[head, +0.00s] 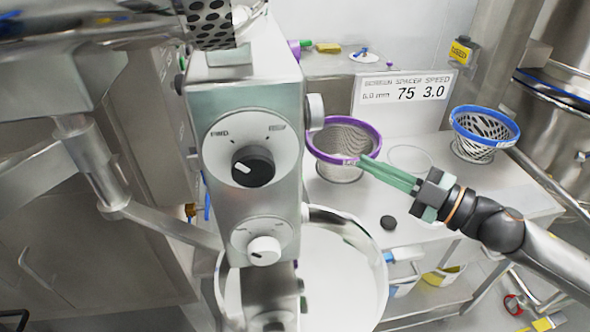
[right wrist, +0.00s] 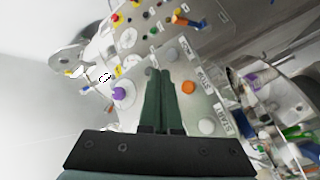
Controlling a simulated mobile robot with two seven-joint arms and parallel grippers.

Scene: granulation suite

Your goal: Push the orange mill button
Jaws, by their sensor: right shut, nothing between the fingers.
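The orange button (right wrist: 188,87) shows in the right wrist view, a round cap on a grey panel (right wrist: 205,98), just right of my fingers. I cannot make it out in the head view. My right gripper (right wrist: 159,77) is shut with nothing between its green fingers. In the head view, my right gripper (head: 361,165) comes in from the right, its tips in front of the lower rim of a purple-rimmed mesh basket. I cannot tell whether the fingertips touch anything. My left gripper is not in view.
Near the orange button are a white button (right wrist: 207,126), another pale button (right wrist: 171,54) and a purple knob (right wrist: 119,93). In the head view, a steel control column (head: 250,205) with dials stands left of the purple-rimmed basket (head: 343,128). A blue-rimmed basket (head: 484,113) stands at right.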

